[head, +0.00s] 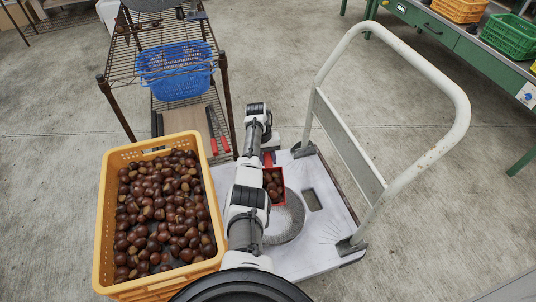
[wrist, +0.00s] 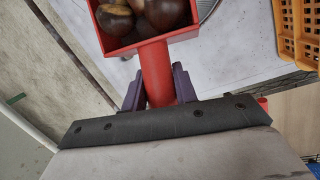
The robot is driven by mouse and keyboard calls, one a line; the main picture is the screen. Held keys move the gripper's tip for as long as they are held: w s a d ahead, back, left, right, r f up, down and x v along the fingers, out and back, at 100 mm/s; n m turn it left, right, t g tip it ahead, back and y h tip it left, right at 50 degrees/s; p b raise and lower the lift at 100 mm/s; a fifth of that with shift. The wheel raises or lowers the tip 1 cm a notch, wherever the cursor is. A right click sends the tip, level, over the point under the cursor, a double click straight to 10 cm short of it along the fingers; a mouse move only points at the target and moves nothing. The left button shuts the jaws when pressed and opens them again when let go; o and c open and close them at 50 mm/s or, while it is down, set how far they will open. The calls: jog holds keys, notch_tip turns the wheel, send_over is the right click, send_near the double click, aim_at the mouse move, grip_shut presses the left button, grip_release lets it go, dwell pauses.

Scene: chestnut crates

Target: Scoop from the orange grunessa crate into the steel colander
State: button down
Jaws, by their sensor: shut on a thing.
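My gripper (wrist: 159,88) is shut on the handle of a red scoop (wrist: 156,68), with dark fingers on both sides of it. The scoop also shows in the head view (head: 281,200), beside my arm, and holds several brown chestnuts (head: 272,181). The orange crate (head: 101,225), full of chestnuts, stands at the left of my arm. The steel colander (head: 291,228) sits on the white platform, partly hidden by my arm and the scoop. The scoop is over or near its far edge; its height above it is unclear. A bit of the colander's rim shows in the wrist view (wrist: 206,8).
The white platform cart (head: 325,245) has a tall pale handle (head: 457,100) at its right. A wire shelf rack (head: 120,70) with a blue basket (head: 175,72) stands behind. A green bench (head: 440,35) with crates is at the far right. Open concrete floor lies between.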

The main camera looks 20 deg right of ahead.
aim_at(269, 161)
jog(key=shift+s+r+p, duration=0.15)
jog(key=shift+r+p, duration=0.25)
jog(key=shift+p, duration=0.3)
jog(key=shift+s+r+t+p, duration=0.2)
jog(key=shift+r+t+p, duration=0.1)
jog(key=shift+p, duration=0.8)
jog(key=shift+s+a+r+t+p, duration=0.1)
jog(key=shift+s+r+t+p, duration=0.15)
jog(key=shift+p, duration=0.85)
jog(key=t+p, duration=0.1)
jog(key=p, duration=0.2)
jog(key=shift+s+r+p, duration=0.3)
jog(key=shift+s+r, duration=0.1)
jog(key=s+r+t+p, duration=0.1)
jog(key=p, duration=0.1)
jog(key=t+p, duration=0.1)
jog(key=p, duration=0.2)
jog(key=shift+s+a+r+h, duration=0.2)
jog(key=shift+s+r+h, duration=0.1)
jog(key=shift+s+r, duration=0.1)
jog(key=s+a+r+t+h+p, duration=0.1)
jog(key=s+r+t+p, duration=0.2)
jog(key=s+t+p, duration=0.2)
jog(key=shift+s+r+m+p, duration=0.35)
jog(key=shift+s+p, duration=0.2)
jog(key=shift+s, duration=0.4)
jog(key=shift+w+f, duration=0.1)
jog(key=shift+f, duration=0.05)
